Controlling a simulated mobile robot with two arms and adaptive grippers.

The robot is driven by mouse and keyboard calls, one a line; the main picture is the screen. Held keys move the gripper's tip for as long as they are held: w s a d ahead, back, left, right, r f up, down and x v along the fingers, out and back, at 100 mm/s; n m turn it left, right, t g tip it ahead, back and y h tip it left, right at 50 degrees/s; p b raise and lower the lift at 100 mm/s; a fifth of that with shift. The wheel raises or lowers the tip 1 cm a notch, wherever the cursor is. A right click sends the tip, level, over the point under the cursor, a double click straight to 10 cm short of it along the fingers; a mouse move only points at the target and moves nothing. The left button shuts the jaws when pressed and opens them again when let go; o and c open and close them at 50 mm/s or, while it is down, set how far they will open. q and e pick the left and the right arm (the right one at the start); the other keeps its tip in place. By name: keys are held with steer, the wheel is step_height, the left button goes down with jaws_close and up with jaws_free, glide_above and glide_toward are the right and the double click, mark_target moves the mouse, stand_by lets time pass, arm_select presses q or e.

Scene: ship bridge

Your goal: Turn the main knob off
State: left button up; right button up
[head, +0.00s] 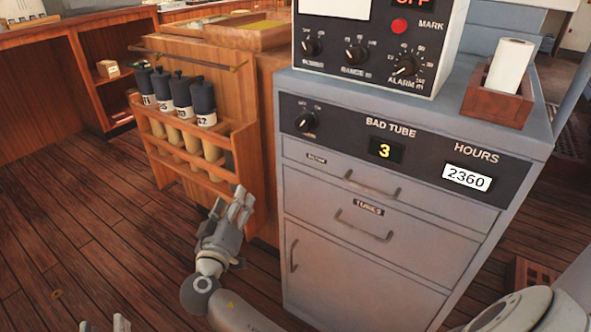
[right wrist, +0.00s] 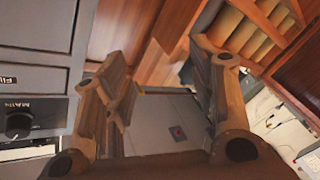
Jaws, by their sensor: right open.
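In the head view a black knob (head: 306,121) sits on the left of the dark panel on the grey cabinet, left of the BAD TUBE display. Small lettering over it is hard to read, so I cannot confirm it is the main knob. My right gripper (right wrist: 158,75) is open and empty in the right wrist view. There a dark knob (right wrist: 18,124) shows at the left edge, beside the gripper and apart from it.
The upper instrument (head: 370,45) has several other knobs and a red button (head: 399,26). A wooden holder (head: 497,100) stands on the cabinet's right. The wooden rack (head: 195,150) holds several dark-capped tubes. Plank floor (head: 80,250) is clear at left.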

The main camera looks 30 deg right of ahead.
steer(key=s+d+r+m+g+h+b, duration=0.1)
steer(key=s+d+r+m+h+b, duration=0.1)
steer(key=s+r+m+h+b, duration=0.45)
steer(key=m+g+h, duration=0.3)
steer(key=m+g, duration=0.2)
steer(key=m, duration=0.2)
glide_toward(301, 129)
steer(key=x, duration=0.8)
steer(key=shift+p, duration=0.35)
steer(key=shift+w+d+r, duration=0.15)
steer(key=shift+w+d, duration=0.05)
steer(key=shift+d, duration=0.2)
arm_select(q)
steer(key=s+r+t, duration=0.3)
steer(key=s+r, duration=0.1)
steer(key=r, duration=0.3)
steer(key=s+a+r+t+h, duration=0.1)
steer(key=s+r+t, duration=0.1)
steer(key=r, duration=0.6)
steer(key=shift+s+a+r+t, duration=0.2)
steer(key=shift+s+t, duration=0.2)
steer(key=shift+s, duration=0.45)
